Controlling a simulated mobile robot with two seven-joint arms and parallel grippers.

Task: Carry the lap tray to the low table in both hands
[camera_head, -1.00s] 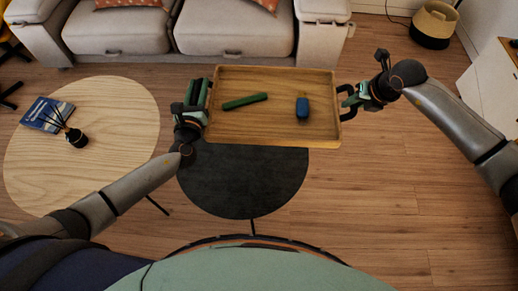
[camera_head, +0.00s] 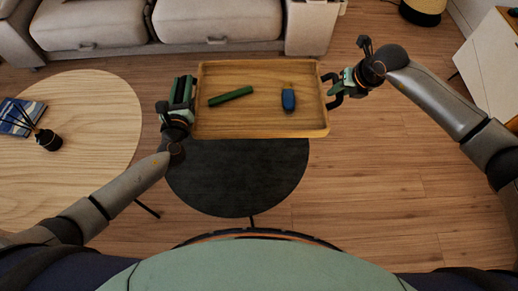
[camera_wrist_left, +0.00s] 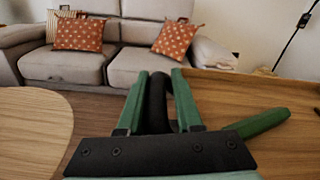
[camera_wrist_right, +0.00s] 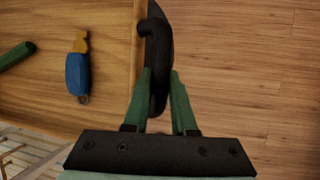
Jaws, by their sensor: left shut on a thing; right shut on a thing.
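The wooden lap tray (camera_head: 260,122) is held raised and looks about level in the head view. A green stick (camera_head: 231,96) and a blue item with a yellowish end (camera_head: 288,100) lie apart on it. My left gripper (camera_head: 186,94) is shut on the tray's dark left handle (camera_wrist_left: 157,105). My right gripper (camera_head: 333,88) is shut on the dark right handle (camera_wrist_right: 158,62). A dark round low table (camera_head: 238,185) lies beneath and nearer me than the tray, which hides its far part. A light wood low table (camera_head: 85,125) stands to the left.
A blue book (camera_head: 18,117) and a black reed diffuser (camera_head: 48,139) are on the light table. A grey sofa (camera_head: 215,22) stands behind the tray. A white cabinet (camera_head: 490,60) stands at the right. The wood floor (camera_head: 400,215) at right is clear.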

